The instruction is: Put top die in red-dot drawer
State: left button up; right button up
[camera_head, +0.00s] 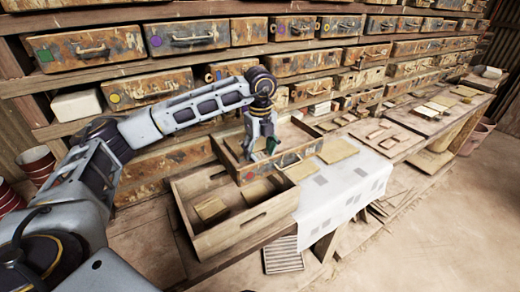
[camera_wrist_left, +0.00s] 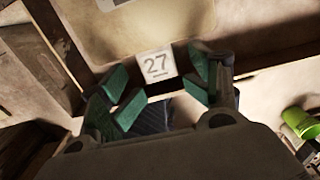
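My left gripper (camera_head: 262,148) is over a pulled-out drawer-like wooden box (camera_head: 300,158) on the bench. A small reddish dot (camera_head: 250,177) shows on this box's front. A tan block (camera_head: 211,208) lies in an open wooden crate (camera_head: 188,225) in front of the box. I cannot tell which piece is the top die. My right gripper is not in view.
A white sheet (camera_head: 345,190) and flat tan tiles (camera_head: 335,149) lie right of the box. A bright green object (camera_wrist_left: 300,122) is at the wrist view's right.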

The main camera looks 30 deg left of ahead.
pick_arm(q)
jog(key=shift+f, duration=0.5)
jog(key=shift+d+r, duration=0.1)
jog(key=shift+r, duration=0.1)
jog(key=shift+r, duration=0.8)
notch_tip(320, 180, up, 10)
jog(key=shift+r, duration=0.25)
dwell(0.4)
